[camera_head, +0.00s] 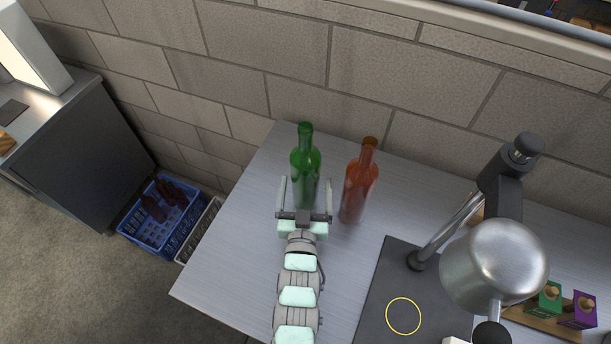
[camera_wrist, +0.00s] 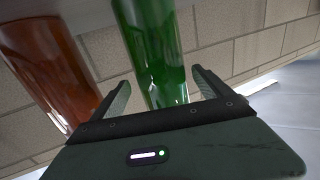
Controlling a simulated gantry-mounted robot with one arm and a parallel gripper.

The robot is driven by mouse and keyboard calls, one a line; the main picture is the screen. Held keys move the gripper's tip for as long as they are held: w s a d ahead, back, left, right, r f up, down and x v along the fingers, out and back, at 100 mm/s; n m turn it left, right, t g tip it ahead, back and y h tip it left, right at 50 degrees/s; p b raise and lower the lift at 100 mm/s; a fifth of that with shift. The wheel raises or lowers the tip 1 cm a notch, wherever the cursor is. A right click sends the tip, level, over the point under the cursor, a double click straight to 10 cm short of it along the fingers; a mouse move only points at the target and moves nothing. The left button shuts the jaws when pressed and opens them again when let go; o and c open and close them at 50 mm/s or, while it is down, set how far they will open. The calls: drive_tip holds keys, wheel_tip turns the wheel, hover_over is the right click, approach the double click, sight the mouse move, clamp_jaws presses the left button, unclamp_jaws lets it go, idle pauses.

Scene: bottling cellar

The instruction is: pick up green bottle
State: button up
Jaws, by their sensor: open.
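The green bottle (camera_head: 306,172) stands upright on the metal table near its back left corner. My gripper (camera_head: 305,186) is open, with its fingers pointing toward the bottle from the front. In the head view the bottle's lower part appears between the two fingers. In the wrist view the green bottle (camera_wrist: 152,55) shows between the fingers (camera_wrist: 160,85), a little nearer the right one, and the jaws are not closed on it. Whether a finger touches the glass I cannot tell. The bottle's base is partly hidden by my gripper.
A reddish-brown bottle (camera_head: 359,187) stands close to the right, also in the wrist view (camera_wrist: 50,70). A dark mat (camera_head: 385,290) with a yellow circle, a metal lamp-like device (camera_head: 492,268) and colored boxes (camera_head: 548,298) are at right. A block wall (camera_head: 300,60) runs behind.

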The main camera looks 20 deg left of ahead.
drive_tip(key=x, duration=0.5)
drive_tip(key=shift+a+r, duration=0.15)
drive_tip(key=shift+r, duration=0.1)
drive_tip(key=shift+c, duration=0.2)
clamp_jaws()
idle(0.6)
